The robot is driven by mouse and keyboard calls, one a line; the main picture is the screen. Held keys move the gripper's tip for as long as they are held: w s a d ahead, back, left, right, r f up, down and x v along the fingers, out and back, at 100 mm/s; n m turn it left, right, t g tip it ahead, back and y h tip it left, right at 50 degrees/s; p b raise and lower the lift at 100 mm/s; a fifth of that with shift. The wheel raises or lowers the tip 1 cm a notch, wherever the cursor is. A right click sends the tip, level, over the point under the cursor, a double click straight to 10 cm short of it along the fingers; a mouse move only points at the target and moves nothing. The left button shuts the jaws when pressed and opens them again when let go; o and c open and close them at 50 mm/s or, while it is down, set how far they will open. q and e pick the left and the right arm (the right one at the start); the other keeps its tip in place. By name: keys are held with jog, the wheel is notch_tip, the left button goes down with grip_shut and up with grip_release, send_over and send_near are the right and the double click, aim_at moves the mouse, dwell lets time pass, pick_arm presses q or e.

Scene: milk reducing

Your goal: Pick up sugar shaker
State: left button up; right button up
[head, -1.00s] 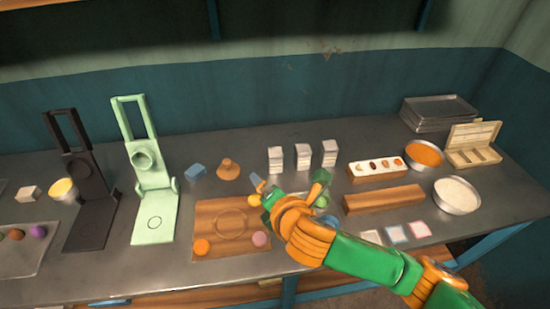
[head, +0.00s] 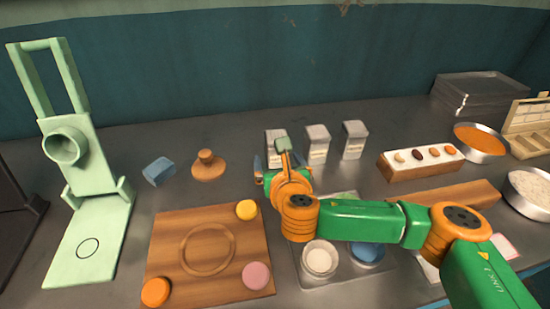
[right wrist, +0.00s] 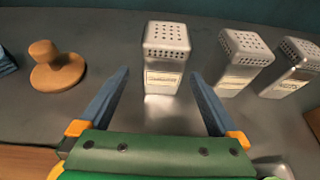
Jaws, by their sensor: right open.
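Three metal shakers with perforated tops and pale labels stand upright in a row behind the wooden board; I cannot read which one holds sugar. In the head view they are the left shaker (head: 275,141), the middle shaker (head: 317,143) and the right shaker (head: 354,139). My right gripper (head: 279,165) is open and empty in front of the left shaker. In the right wrist view the left shaker (right wrist: 165,62) stands straight ahead, between and beyond the blue fingertips. The middle shaker (right wrist: 243,62) and right shaker (right wrist: 292,68) are to its right. My left gripper is not in view.
A wooden stamp (head: 208,166) and a blue block (head: 159,171) lie left of the shakers. A green press (head: 92,220) stands further left. The wooden board (head: 175,235) holds coloured discs. A topping rack (head: 420,170) and bowls (head: 480,140) stand right.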

jog(key=x, duration=0.5)
jog(key=shift+w+d, duration=0.15)
jog(key=shift+w, duration=0.05)
jog(key=shift+s, duration=0.15)
jog(key=c, duration=0.6)
grip_shut()
